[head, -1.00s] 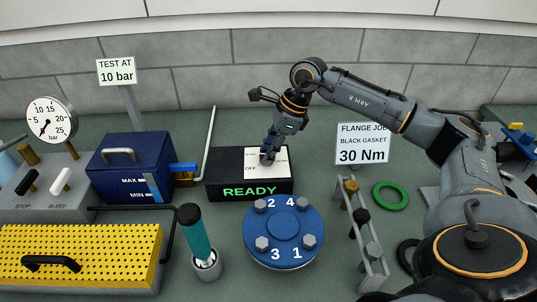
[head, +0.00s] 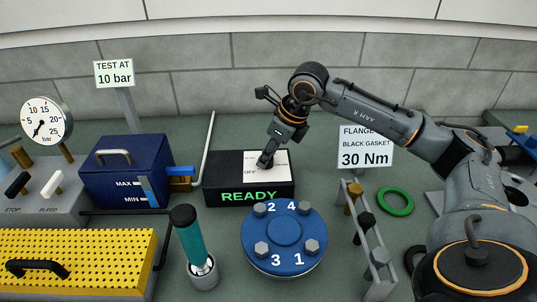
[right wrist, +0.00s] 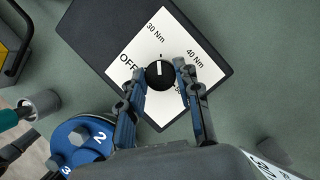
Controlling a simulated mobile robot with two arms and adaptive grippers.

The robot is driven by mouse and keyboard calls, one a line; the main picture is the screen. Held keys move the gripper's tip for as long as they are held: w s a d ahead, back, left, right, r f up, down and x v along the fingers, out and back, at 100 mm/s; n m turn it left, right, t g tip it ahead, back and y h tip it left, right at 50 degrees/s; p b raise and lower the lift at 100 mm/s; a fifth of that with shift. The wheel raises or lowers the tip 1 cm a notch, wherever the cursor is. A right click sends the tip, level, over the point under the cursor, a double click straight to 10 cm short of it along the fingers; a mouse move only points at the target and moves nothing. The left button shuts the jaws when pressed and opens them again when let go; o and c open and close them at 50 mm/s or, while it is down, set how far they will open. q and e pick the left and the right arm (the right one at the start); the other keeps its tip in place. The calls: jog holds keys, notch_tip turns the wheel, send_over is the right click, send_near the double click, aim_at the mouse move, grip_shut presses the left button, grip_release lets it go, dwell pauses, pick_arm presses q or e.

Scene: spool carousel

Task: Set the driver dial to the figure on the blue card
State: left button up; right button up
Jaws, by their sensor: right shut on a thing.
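The driver dial is a black round knob (right wrist: 160,75) with a white pointer line, on a white plate (right wrist: 205,75) marked OFF, 30 Nm, 40 Nm and a partly hidden figure. The pointer faces the 30 Nm mark. My right gripper (right wrist: 161,72) is shut on the knob, one finger on each side. In the head view my right gripper (head: 266,162) comes down on the plate of the black driver box (head: 220,187), whose front shows READY in green. I see no blue card. A white card (head: 365,147) reads FLANGE JOB, BLACK GASKET, 30 Nm. My left gripper is not in view.
A blue bolted flange (head: 284,232) and a teal-handled tool in a cup (head: 190,240) stand in front of the box. A blue tank (head: 125,170) is left; a rack (head: 375,265) and green ring (head: 395,200) are right. Another sign (head: 114,73) reads 10 bar.

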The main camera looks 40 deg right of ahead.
dwell(0.3)
jog(key=o, duration=1.2)
jog(key=shift+c, duration=0.2)
jog(key=v, duration=1.2)
jog(key=shift+r, duration=0.1)
